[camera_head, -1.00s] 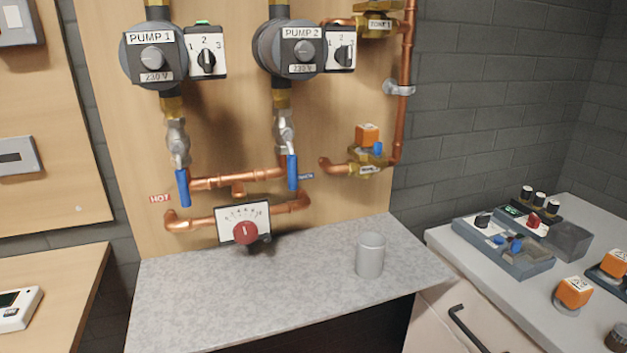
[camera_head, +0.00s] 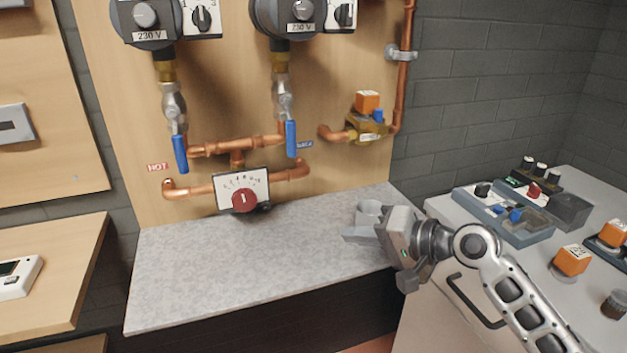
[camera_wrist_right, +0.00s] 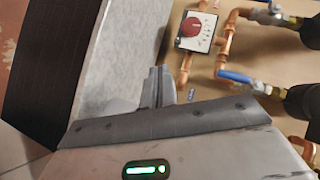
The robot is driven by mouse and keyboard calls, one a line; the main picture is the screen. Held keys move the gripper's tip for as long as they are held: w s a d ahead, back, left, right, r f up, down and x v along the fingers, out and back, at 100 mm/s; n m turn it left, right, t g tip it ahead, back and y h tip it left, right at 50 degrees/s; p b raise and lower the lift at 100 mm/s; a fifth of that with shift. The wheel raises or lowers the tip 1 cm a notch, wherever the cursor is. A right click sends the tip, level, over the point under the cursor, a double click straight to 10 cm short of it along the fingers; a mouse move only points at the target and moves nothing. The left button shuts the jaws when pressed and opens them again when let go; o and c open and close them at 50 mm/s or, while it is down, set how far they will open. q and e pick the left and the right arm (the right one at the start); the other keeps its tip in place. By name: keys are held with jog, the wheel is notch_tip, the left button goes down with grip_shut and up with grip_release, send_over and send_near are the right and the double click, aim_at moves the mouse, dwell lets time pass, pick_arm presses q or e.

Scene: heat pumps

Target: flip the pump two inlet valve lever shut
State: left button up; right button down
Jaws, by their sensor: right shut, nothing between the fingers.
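The pump two inlet valve (camera_head: 283,100) sits below pump two (camera_head: 300,14) on the wooden board. Its blue lever (camera_head: 291,138) hangs straight down, in line with the vertical pipe. In the right wrist view, which is turned sideways, the lever (camera_wrist_right: 236,77) shows right of the fingers. My right gripper (camera_head: 352,236) is shut and empty over the grey shelf, below and to the right of the lever, clear of it. Its fingers show together in the right wrist view (camera_wrist_right: 158,84). My left gripper is out of view.
Pump one's similar blue lever (camera_head: 180,154) hangs to the left. A dial with a red knob (camera_head: 245,200) lies between and below the levers. Copper pipes surround the valves.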

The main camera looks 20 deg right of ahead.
aim_at(290, 127)
jog(key=w+d+r+m+t, duration=0.2)
jog(key=d+r, duration=0.1)
jog(key=r, duration=0.3)
jog(key=w+d+r+m+t+y, duration=0.1)
jog(key=w+d+r+m, duration=0.1)
jog(key=r, duration=0.4)
jog(key=shift+w+d+m+t, duration=0.4)
jog(key=shift+w+d, duration=0.05)
jog(key=shift+d, duration=0.2)
jog(key=shift+a, duration=0.1)
pick_arm(q)
jog(key=p, duration=0.2)
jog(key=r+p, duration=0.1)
jog(key=p, duration=0.1)
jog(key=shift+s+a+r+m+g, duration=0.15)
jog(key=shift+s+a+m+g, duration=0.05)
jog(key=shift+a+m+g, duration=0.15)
pick_arm(e)
jog(key=s+a+x, duration=0.1)
jog(key=a+x, duration=0.1)
jog(key=x, duration=1)
jog(key=shift+a, duration=0.4)
pick_arm(q)
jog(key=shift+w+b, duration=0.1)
jog(key=shift+b, duration=0.3)
pick_arm(e)
jog(key=shift+a+y, duration=0.2)
jog(key=shift+y, duration=0.1)
